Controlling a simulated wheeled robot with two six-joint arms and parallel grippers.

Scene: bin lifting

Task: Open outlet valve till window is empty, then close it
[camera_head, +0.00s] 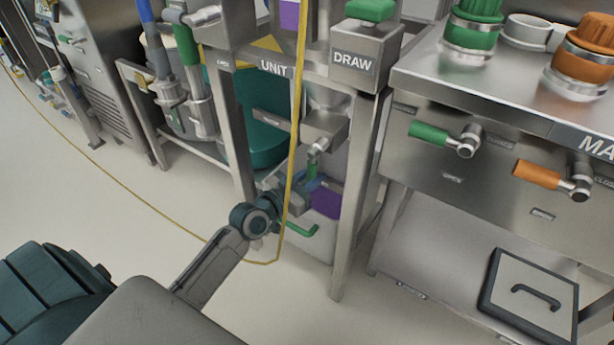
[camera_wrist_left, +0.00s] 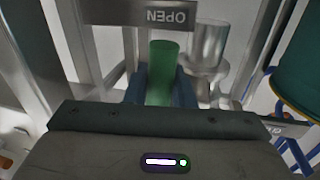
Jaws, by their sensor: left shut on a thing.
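My left gripper (camera_head: 306,184) reaches into the steel frame under the UNIT sign in the head view. Its blue fingers are shut on a green valve handle (camera_head: 312,171). In the left wrist view the green handle (camera_wrist_left: 162,72) stands between the two fingers, just below an upside-down OPEN plate (camera_wrist_left: 142,14). A steel valve body (camera_head: 324,130) sits just above the gripper in the head view. A purple patch (camera_head: 289,14) shows high in the unit, partly behind a yellow cable. I cannot tell whether it is the window. My right gripper is out of view.
A yellow cable (camera_head: 297,100) hangs in front of the unit and loops near my left wrist. The bench (camera_head: 415,75) at right has green and orange levers.

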